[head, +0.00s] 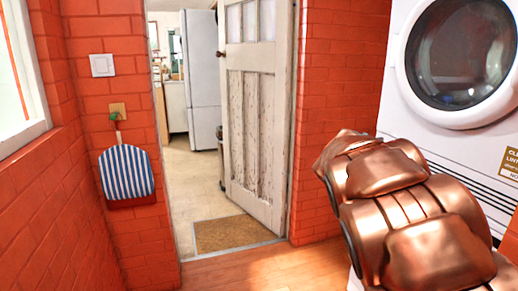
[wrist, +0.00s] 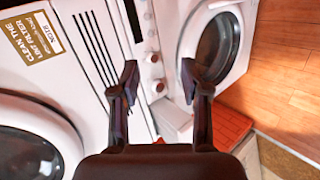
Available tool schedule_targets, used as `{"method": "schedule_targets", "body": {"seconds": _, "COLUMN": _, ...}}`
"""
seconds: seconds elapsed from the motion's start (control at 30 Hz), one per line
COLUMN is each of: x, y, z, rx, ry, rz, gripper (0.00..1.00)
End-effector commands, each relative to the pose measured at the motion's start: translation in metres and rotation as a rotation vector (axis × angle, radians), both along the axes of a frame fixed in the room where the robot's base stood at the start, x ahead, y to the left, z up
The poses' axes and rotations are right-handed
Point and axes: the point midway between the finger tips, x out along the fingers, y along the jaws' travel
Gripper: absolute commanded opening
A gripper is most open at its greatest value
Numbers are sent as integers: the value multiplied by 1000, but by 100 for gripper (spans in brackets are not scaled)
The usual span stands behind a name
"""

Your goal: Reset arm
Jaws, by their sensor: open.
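My gripper (wrist: 158,82) is in the wrist view, with its two dark fingers spread apart. It is open, and nothing shows between the fingertips. Beyond the fingers are the white fronts of two machines. In the head view a copper-coloured part of my arm fills the lower right, in front of a white machine. The gripper itself cannot be made out in the head view.
A white machine with a round door (head: 462,55) stands at right. A second round-door machine (wrist: 222,45) shows in the wrist view. A worn white door (head: 250,120) stands open, with a doormat (head: 232,233) at the doorway. A striped dustpan-like item (head: 127,174) hangs on the brick wall.

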Motion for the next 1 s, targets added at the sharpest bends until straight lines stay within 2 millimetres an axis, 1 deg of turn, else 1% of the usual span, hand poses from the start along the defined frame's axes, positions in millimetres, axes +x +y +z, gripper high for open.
{"method": "schedule_targets", "body": {"seconds": 0.03, "x": -20, "y": 2, "z": 18, "rx": 44, "ry": 6, "rz": -21, "gripper": 46}}
{"method": "schedule_targets", "body": {"seconds": 0.07, "x": -31, "y": 5, "z": 21, "rx": 72, "ry": 8, "rz": -32, "gripper": 46}}
{"method": "schedule_targets", "body": {"seconds": 0.1, "x": -46, "y": 8, "z": 24, "rx": 107, "ry": 16, "rz": -47, "gripper": 46}}
{"method": "schedule_targets", "body": {"seconds": 0.17, "x": -67, "y": 14, "z": 27, "rx": 164, "ry": 27, "rz": -68, "gripper": 46}}
{"method": "schedule_targets", "body": {"seconds": 0.3, "x": -117, "y": 34, "z": 36, "rx": 298, "ry": 53, "rz": -109, "gripper": 46}}
{"method": "schedule_targets", "body": {"seconds": 0.37, "x": -138, "y": 45, "z": 39, "rx": 358, "ry": 62, "rz": -124, "gripper": 46}}
{"method": "schedule_targets", "body": {"seconds": 0.4, "x": -151, "y": 53, "z": 41, "rx": 396, "ry": 74, "rz": -133, "gripper": 46}}
{"method": "schedule_targets", "body": {"seconds": 0.57, "x": -204, "y": 90, "z": 52, "rx": 553, "ry": 108, "rz": -158, "gripper": 46}}
{"method": "schedule_targets", "body": {"seconds": 0.7, "x": -249, "y": 126, "z": 64, "rx": 686, "ry": 146, "rz": -169, "gripper": 46}}
{"method": "schedule_targets", "body": {"seconds": 0.8, "x": -279, "y": 151, "z": 71, "rx": 772, "ry": 175, "rz": -172, "gripper": 46}}
{"method": "schedule_targets", "body": {"seconds": 0.9, "x": -302, "y": 172, "z": 78, "rx": 839, "ry": 196, "rz": -172, "gripper": 46}}
{"method": "schedule_targets", "body": {"seconds": 1.0, "x": -319, "y": 188, "z": 80, "rx": 886, "ry": 219, "rz": -172, "gripper": 46}}
